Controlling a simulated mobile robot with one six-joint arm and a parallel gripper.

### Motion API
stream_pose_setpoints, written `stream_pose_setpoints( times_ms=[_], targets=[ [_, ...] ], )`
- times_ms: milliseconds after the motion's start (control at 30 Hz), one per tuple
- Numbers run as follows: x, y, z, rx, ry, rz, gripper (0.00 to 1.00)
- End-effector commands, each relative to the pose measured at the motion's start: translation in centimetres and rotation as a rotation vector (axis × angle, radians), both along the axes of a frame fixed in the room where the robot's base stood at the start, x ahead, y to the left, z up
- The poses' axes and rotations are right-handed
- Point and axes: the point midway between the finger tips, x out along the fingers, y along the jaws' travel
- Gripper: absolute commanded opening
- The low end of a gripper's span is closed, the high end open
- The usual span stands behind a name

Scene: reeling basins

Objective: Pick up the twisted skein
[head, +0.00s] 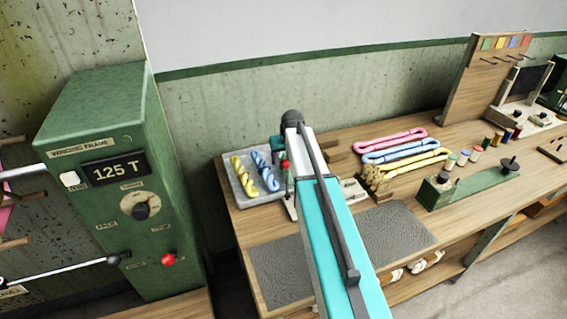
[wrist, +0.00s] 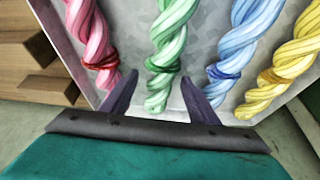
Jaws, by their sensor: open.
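Several twisted skeins lie side by side in a grey tray (wrist: 203,45): pink (wrist: 96,45), green (wrist: 168,50), blue (wrist: 243,45) and yellow (wrist: 285,62). Each has a darker tie near its lower end in the wrist view. My gripper (wrist: 158,82) is open, its dark fingers on either side of the green skein's lower end. I cannot tell whether they touch it. In the head view the yellow skein (head: 244,176) and blue skein (head: 263,172) show in the tray (head: 227,164). My arm hides the fingers, and the other skeins cannot be made out there.
Open pink (head: 391,140), blue (head: 401,151) and yellow (head: 420,163) hanks lie on the wooden bench (head: 480,205) right of my arm. A dark mat (head: 400,229) lies in front. A green winding frame (head: 130,190) stands left. Wooden pieces (wrist: 40,55) flank the tray.

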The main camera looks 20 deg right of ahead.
Motion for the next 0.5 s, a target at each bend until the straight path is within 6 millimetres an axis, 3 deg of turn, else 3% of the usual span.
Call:
stream_pose_setpoints(
  times_ms=[167, 400, 500],
  targets=[
    [-0.01, 0.03, 0.02, 0.000, 0.000, 0.000, 0.53],
    [0.00, 0.04, 0.02, 0.000, 0.000, 0.000, 0.12],
    [0.01, 0.05, 0.04, 0.000, 0.000, 0.001, 0.09]
  ],
)
